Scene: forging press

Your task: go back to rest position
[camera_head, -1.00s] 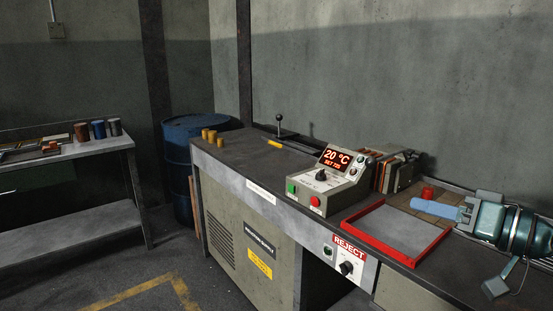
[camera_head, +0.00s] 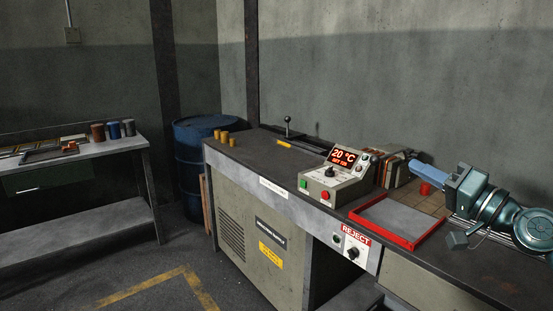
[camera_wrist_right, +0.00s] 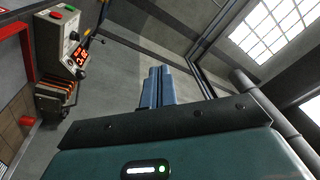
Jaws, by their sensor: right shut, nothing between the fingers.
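My right gripper (camera_head: 422,168) is at the right of the head view, above the back of the bench near the wall. Its blue fingers are together and empty, and they point left. They also show in the right wrist view (camera_wrist_right: 157,88), side by side with nothing between them. The red cylinder (camera_head: 425,188) stands just below the fingers on a tan tiled surface, apart from them. My left gripper is in neither view.
The control box (camera_head: 336,182) reads 20 °C and stands left of my right gripper, with a rack (camera_head: 393,168) behind it. A red-rimmed reject tray (camera_head: 383,238) lies in front. A blue drum (camera_head: 190,165) and a side table (camera_head: 75,160) stand left. The floor between is clear.

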